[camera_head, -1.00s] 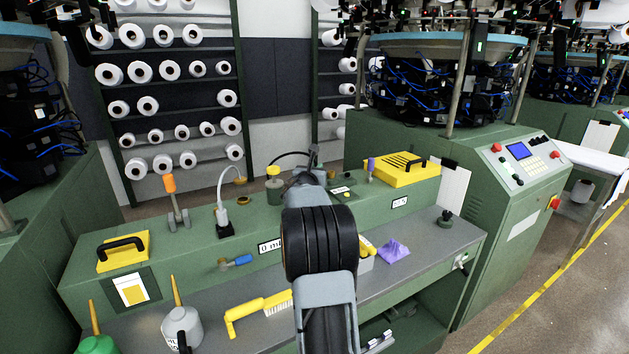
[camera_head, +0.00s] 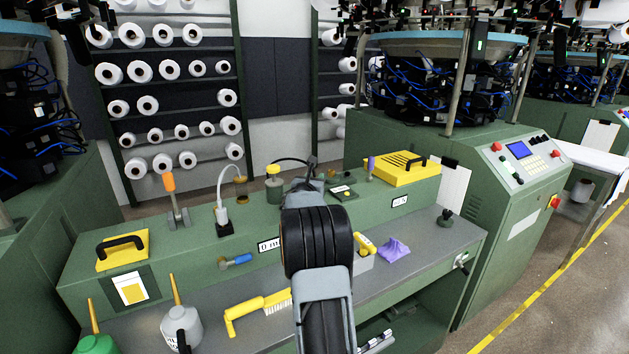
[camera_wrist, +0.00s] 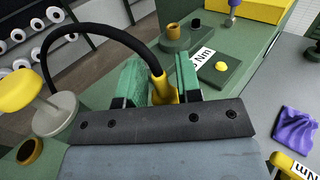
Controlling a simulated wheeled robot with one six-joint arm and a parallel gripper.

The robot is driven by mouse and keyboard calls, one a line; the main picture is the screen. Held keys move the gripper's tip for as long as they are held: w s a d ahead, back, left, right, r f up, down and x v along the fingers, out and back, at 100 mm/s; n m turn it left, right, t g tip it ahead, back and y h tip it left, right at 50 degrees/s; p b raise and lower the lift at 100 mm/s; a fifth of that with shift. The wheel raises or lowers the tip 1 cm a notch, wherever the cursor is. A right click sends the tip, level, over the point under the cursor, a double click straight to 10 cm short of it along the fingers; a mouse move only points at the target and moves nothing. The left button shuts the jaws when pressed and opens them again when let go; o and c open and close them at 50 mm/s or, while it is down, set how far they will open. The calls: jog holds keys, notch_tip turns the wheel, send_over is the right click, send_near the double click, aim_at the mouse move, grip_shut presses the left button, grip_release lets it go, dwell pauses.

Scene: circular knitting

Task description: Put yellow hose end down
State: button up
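The yellow hose end (camera_wrist: 163,90) sits between the two green fingers of my gripper (camera_wrist: 160,82) in the wrist view, and the gripper is shut on it. Its black hose (camera_wrist: 100,32) arches up and left to a pale pot with a yellow cap (camera_wrist: 14,88). In the head view the black hose (camera_head: 292,160) runs from the yellow-capped green pot (camera_head: 274,186) to my gripper (camera_head: 313,164). My wrist hides most of the hose end there. A green block with a brass-coloured socket (camera_wrist: 173,36) stands just beyond the fingers. The hose end's tip is hidden by the gripper body.
A dark plate with a yellow button (camera_head: 346,193) lies right of my gripper. A yellow case (camera_head: 402,170) stands farther right.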

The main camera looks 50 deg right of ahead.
jog(key=shift+o, duration=0.4)
jog(key=shift+r, duration=0.1)
jog(key=s+a+f+m+g+y, duration=0.1)
jog(key=s+a+f+m+y, duration=0.3)
jog(key=a, duration=1.1)
jog(key=s+a+f+m+g+y+b, duration=0.1)
jog(key=s+a+f+m+y, duration=0.3)
jog(key=s+a+m, duration=0.7)
jog(key=s+a+f+m+g+y+b, duration=0.1)
jog(key=s+a+f+m+g+y, duration=0.2)
jog(key=s+a+m+y, duration=0.5)
jog(key=a+f, duration=0.1)
jog(key=a, duration=1)
jog(key=shift+a+f+m, duration=0.15)
jog(key=shift+f+m, duration=0.15)
jog(key=shift+r, duration=0.1)
